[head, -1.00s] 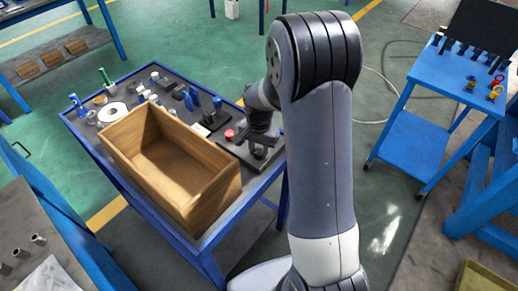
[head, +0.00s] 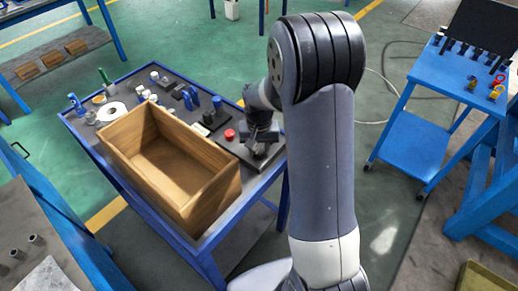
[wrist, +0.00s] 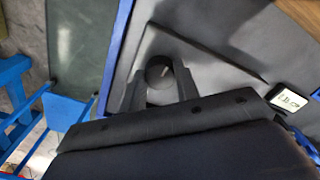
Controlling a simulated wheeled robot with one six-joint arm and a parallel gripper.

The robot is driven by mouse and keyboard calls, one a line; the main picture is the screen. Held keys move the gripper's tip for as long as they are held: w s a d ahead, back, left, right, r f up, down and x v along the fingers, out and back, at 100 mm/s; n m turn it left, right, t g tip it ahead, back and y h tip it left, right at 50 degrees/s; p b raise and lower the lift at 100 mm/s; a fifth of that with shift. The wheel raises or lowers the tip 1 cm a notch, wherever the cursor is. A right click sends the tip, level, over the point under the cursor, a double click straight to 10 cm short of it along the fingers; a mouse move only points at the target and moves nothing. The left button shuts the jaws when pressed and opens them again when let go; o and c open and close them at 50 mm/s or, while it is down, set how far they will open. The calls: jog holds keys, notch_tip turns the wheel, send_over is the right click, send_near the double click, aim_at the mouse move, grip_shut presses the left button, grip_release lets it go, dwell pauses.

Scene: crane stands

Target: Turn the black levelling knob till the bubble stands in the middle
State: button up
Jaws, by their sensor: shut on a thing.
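The black levelling knob (wrist: 159,74) is a round dark knob with a pale mark on its top. In the wrist view it sits between the two fingers of my gripper (wrist: 158,90), which is shut on it. In the head view my gripper (head: 260,148) points down at the right end of the bench, and the knob is mostly hidden there. A small black-framed unit with a pale face and dark marks (wrist: 289,98) lies to the right in the wrist view. I cannot tell whether this is the bubble level, and I cannot make out a bubble.
A red button (head: 229,134) is close to the left of my gripper. An open wooden box (head: 205,205) fills the bench front. Several small tools and blocks lie behind it. A blue trolley (head: 411,150) stands to the right, across open floor.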

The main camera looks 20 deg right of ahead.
aim_at(259, 151)
jog(key=o, duration=1)
jog(key=shift+c, duration=0.2)
notch_tip(259, 151, up, 11)
jog(key=shift+f, duration=0.1)
notch_tip(259, 151, down, 11)
jog(key=shift+m, duration=0.9)
